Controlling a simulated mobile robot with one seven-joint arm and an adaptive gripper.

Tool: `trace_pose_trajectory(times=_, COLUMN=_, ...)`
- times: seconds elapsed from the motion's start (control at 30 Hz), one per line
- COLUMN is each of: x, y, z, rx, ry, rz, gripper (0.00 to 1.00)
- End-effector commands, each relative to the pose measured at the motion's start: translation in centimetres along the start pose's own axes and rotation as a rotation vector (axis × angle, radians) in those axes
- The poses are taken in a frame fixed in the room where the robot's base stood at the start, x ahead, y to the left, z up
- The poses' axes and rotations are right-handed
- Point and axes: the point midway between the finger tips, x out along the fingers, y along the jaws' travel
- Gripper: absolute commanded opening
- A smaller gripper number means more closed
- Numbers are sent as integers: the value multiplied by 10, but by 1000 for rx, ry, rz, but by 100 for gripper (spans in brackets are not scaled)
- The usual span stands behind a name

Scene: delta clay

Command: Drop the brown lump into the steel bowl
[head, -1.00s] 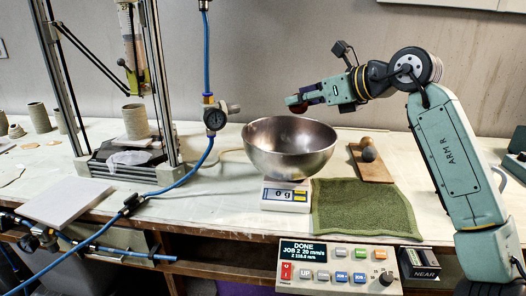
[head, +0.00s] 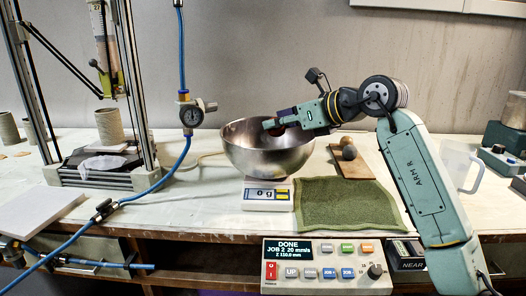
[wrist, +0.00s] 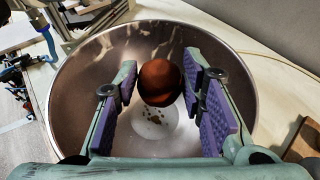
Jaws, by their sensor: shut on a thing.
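The steel bowl (head: 262,158) stands on a white scale (head: 268,196) whose display appears to read 0 g. My gripper (head: 276,121) reaches in from the right, tilted down at the bowl's rim. In the wrist view my gripper (wrist: 160,80) has its purple-padded fingers on either side of the brown lump (wrist: 160,84) and is shut on it. The lump is round and reddish brown, held over the bowl's inside (wrist: 80,85). Below it, the bowl's bottom shows a pale round patch with small brown crumbs. In the head view the lump is mostly hidden by the fingers.
A control box (head: 325,266) is at the front edge.

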Motion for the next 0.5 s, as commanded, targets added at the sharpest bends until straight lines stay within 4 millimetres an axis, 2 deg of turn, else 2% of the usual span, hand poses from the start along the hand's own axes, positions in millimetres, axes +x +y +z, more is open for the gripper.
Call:
trace_pose_trajectory(times=0.07, x=0, y=0, z=1, rx=-1, ry=-1, rz=0, gripper=7)
trace_pose_trajectory(times=0.1, x=0, y=0, z=1, rx=-1, ry=-1, rz=0, gripper=38)
trace_pose_trajectory(times=0.43, x=0, y=0, z=1, rx=-1, ry=0, rz=0, gripper=60)
trace_pose_trajectory(times=0.5, x=0, y=0, z=1, rx=-1, ry=0, rz=0, gripper=60)
